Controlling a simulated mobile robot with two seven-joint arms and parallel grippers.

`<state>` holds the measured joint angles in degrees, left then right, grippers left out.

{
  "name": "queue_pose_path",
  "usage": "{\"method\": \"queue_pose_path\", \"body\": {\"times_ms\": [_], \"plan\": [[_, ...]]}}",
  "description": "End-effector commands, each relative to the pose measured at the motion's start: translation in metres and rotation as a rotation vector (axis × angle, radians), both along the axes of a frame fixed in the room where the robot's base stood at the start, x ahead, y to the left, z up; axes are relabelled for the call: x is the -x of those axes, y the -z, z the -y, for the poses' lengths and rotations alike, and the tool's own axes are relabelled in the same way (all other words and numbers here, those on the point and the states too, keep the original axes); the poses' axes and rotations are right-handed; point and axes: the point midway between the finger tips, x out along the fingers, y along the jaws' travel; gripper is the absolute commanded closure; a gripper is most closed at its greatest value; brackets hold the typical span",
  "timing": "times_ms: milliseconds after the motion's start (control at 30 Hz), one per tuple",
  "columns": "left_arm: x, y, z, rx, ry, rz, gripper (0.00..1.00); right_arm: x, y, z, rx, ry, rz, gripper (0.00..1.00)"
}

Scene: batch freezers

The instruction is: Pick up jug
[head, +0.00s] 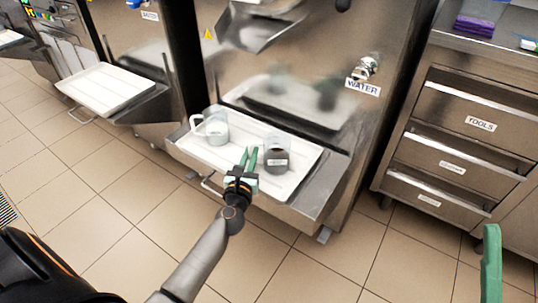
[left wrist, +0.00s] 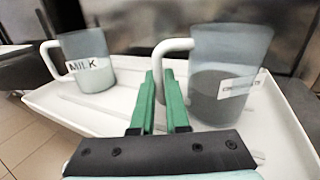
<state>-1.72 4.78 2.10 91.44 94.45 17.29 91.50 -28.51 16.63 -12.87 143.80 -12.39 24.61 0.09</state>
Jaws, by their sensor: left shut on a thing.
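A second jug, labelled MILK (left wrist: 88,66), holds white liquid and stands at the tray's left. My right gripper shows only a green finger (head: 491,262) at lower right, away from the jugs.
The tray sits on a steel shelf at the front of a freezer, below a spout and a tap marked WATER (head: 364,70). Another white tray (head: 106,87) is at left. A steel drawer cabinet (head: 459,130) stands at right. The tiled floor in front is clear.

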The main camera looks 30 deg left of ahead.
Motion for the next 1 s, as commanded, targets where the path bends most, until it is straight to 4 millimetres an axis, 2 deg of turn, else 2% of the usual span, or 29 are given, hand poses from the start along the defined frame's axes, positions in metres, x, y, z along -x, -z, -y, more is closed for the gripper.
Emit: {"method": "queue_pose_path", "body": {"times_ms": [367, 633, 1000], "plan": [[0.000, -0.008, 0.000, 0.002, 0.000, 0.002, 1.00, 0.000, -0.007, 0.000, 0.005, 0.005, 0.004, 0.50], [0.000, -0.030, 0.000, 0.001, 0.000, 0.003, 1.00, 0.001, -0.026, 0.002, 0.017, 0.023, 0.018, 0.50], [0.000, -0.048, 0.000, 0.001, 0.000, 0.003, 1.00, -0.034, 0.010, 0.007, 0.023, 0.075, -0.204, 0.50]]}}
